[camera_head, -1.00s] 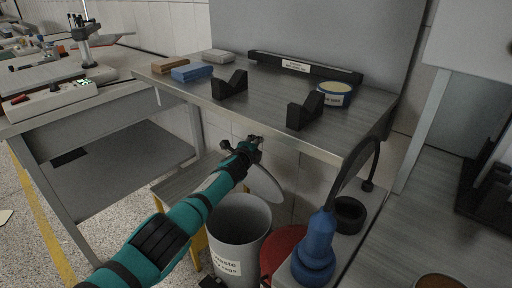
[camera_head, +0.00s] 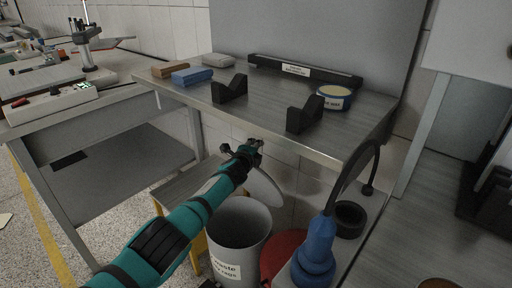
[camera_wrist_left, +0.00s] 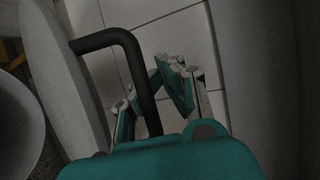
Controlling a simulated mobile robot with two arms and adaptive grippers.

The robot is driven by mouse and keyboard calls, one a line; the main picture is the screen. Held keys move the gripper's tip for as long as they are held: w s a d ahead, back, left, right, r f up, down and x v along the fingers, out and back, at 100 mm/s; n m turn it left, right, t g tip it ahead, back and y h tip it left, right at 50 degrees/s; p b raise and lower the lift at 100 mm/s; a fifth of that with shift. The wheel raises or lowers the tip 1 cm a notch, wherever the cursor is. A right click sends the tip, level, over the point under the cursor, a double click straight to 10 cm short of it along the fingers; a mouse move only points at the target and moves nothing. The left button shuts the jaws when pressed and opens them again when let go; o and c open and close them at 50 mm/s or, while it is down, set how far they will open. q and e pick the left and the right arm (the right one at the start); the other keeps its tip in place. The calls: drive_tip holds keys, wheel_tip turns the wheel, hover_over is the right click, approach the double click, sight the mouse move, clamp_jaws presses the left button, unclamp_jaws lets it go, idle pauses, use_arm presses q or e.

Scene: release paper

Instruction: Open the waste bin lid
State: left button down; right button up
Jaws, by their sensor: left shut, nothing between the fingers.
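The grey waste bin (camera_head: 237,232) stands on the floor below the front edge of the metal bench, with its mouth uncovered. Its pale lid (camera_head: 265,187) is raised steeply behind the rim, partly hidden by my left arm. In the left wrist view the lid (camera_wrist_left: 62,70) stands at the left, with its dark bent handle (camera_wrist_left: 132,50) reaching out towards my gripper; the bin's rim is at the far left. My left gripper (camera_head: 254,146) is shut and empty, above the lid and close to the bench edge. It also shows beside the handle in the left wrist view (camera_wrist_left: 172,78). My right gripper is out of view.
The metal bench (camera_head: 270,118) overhangs the space behind the bin. A blue bottle-like thing with a curved dark tube (camera_head: 315,255) and a red round thing (camera_head: 283,250) stand right of the bin. A low yellow-legged stool or table (camera_head: 178,187) is behind its left side.

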use_arm(q)
drive_tip(key=shift+w+a+r, duration=0.1)
drive_tip(key=shift+r, duration=0.15)
drive_tip(key=c, duration=1.6)
unclamp_jaws()
drive_tip(key=shift+c, duration=0.2)
drive_tip(key=shift+f, duration=0.1)
